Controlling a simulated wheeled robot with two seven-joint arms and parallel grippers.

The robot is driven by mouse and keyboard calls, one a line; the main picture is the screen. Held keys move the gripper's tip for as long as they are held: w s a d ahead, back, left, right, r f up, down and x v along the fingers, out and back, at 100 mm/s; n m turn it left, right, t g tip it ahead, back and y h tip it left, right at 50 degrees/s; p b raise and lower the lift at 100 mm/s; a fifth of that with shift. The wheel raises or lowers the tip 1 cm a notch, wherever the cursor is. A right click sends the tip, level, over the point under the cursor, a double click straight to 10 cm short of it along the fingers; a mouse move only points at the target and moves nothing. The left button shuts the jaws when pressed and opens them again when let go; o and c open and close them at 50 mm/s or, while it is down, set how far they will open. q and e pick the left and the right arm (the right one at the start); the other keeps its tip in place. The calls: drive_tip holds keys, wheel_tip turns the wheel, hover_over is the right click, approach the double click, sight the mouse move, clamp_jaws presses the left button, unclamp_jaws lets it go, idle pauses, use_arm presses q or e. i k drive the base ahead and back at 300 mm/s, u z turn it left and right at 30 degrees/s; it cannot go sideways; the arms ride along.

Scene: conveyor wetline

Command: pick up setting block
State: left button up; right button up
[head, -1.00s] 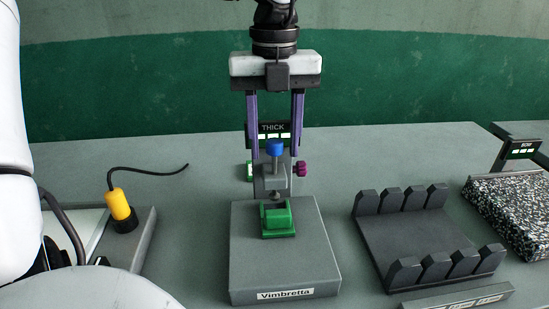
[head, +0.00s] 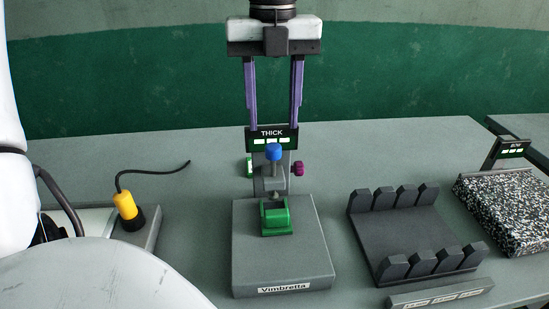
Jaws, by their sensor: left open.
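A small green block with a hollow top, apparently the setting block (head: 276,217), sits on the grey base of the gauge (head: 283,262) labelled "Vimbretta". It stands below the gauge's blue-capped spindle (head: 274,152). My left gripper (head: 274,127) comes down from the top of the view with its two purple fingers wide apart. It is open and empty, above and beyond the block, with its fingertips near the top of the "THICK" display (head: 272,140). The fingers do not touch the block. My right gripper is not in view.
A dark slotted rack (head: 400,236) stands to the right of the gauge. A speckled slab (head: 512,208) with a small display lies farther right. A yellow plug-like part (head: 126,205) with a black cable is at the left. The bench behind is clear.

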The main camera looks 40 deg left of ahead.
sight(276, 218)
drive_tip(key=k, duration=2)
